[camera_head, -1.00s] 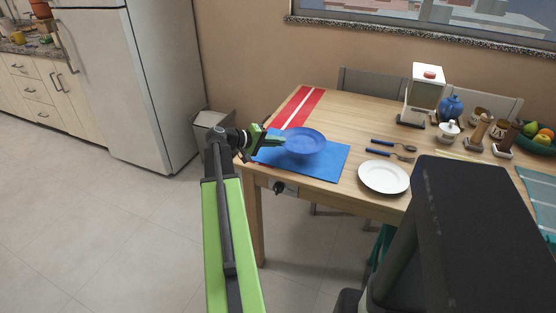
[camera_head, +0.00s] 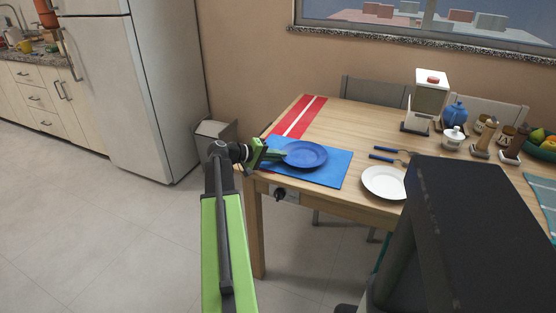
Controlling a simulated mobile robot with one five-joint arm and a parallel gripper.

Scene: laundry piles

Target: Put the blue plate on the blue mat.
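The blue plate (camera_head: 305,154) lies level on the blue mat (camera_head: 327,174), near its middle, and appears to rest on it. The mat lies at the left front corner of the wooden table.
A red runner (camera_head: 301,117) lies behind the mat. A white plate (camera_head: 384,183) and blue-handled cutlery (camera_head: 388,158) are to its right. Chairs stand behind the table.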

